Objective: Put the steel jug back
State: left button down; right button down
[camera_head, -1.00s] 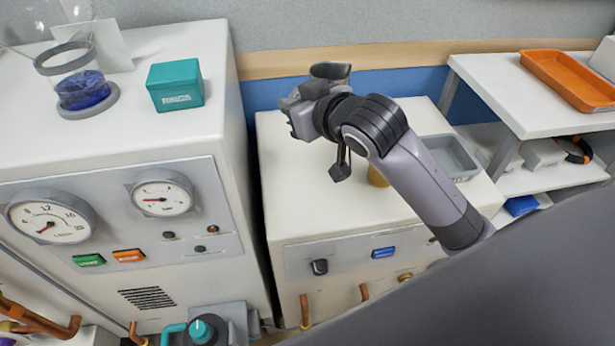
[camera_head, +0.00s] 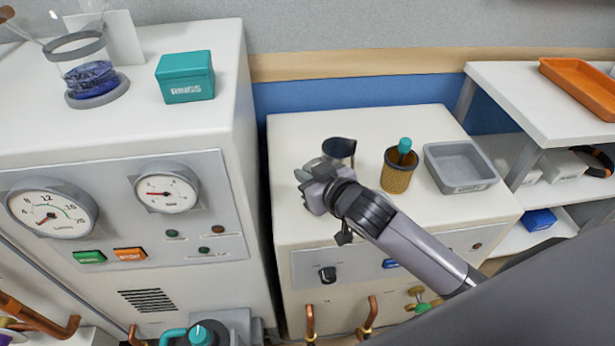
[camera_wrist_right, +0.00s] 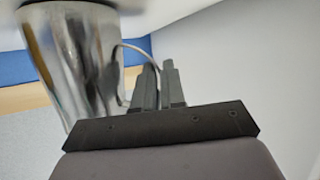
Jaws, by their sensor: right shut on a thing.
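The steel jug (camera_head: 341,148) is over the top of the lower white cabinet (camera_head: 290,128), near its back left. In the head view its dark open mouth shows and my right gripper (camera_head: 318,172) hides much of its body. In the right wrist view the shiny jug (camera_wrist_right: 70,65) is beside the fingers. Its thin wire handle runs to my right gripper (camera_wrist_right: 160,80), whose fingers are closed on it. I cannot tell whether the jug's base touches the cabinet top. My left gripper is not in view.
A taller cabinet at left carries a teal box (camera_head: 185,77) and glassware (camera_head: 93,78). An orange tray (camera_head: 582,85) lies on the right shelf.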

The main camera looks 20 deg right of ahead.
jog(key=shift+f, duration=0.1)
jog(key=c, duration=1.2)
grip_release()
jog(key=p+v, duration=0.1)
jog(key=v, duration=1.1)
